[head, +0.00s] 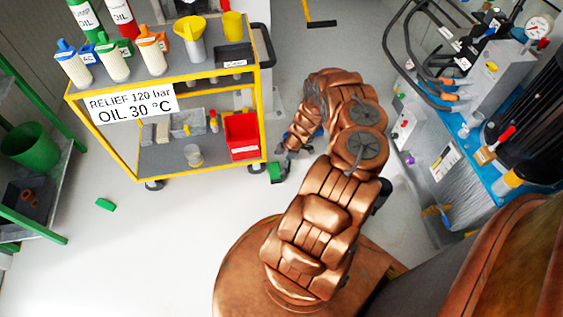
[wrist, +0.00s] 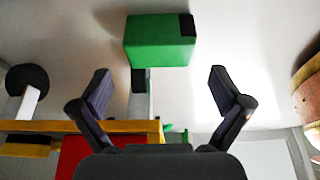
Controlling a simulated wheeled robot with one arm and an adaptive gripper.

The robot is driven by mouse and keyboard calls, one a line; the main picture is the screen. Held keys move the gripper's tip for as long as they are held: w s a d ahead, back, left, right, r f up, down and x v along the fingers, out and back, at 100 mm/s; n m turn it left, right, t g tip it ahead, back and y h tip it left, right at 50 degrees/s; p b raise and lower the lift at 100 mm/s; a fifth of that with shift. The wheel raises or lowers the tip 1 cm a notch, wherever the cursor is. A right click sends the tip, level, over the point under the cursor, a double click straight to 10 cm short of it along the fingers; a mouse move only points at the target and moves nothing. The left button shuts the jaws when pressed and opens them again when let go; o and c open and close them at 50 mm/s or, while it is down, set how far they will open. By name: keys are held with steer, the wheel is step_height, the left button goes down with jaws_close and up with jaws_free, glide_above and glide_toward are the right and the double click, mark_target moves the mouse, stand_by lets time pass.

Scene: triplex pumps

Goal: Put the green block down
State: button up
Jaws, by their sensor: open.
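A green block (head: 276,172) shows at my gripper (head: 284,158) in the head view, by the right front corner of the yellow cart. In the wrist view the green block (wrist: 160,42) is at the top centre, with a dark patch on its right upper corner. My gripper (wrist: 160,84) is open, its two dark fingers wide apart. The block appears beyond the fingertips, with a visible gap to each finger. Pale floor shows around the block; its contact with the floor cannot be seen clearly.
A yellow cart (head: 130,172) with filters, funnel and a red bin (head: 241,135) stands left of my gripper. A flat green piece (head: 105,205) lies on the floor. Pump equipment (head: 440,150) stands at the right. The floor left of my base is mostly clear.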

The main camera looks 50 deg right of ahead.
mark_target(274, 163)
steer(key=b+x, duration=0.3)
steer(key=x, duration=0.4)
steer(key=shift+a+f, duration=0.1)
steer(key=shift+f, duration=0.05)
steer(key=shift+c, duration=0.2)
steer(key=c, duration=1.2)
steer(key=shift+w+b, duration=0.4)
steer(key=shift+w, duration=0.1)
steer(key=shift+w+d, duration=0.55)
steer(key=shift+d, duration=0.3)
steer(key=shift+w+d, duration=0.25)
steer(key=shift+w, duration=0.05)
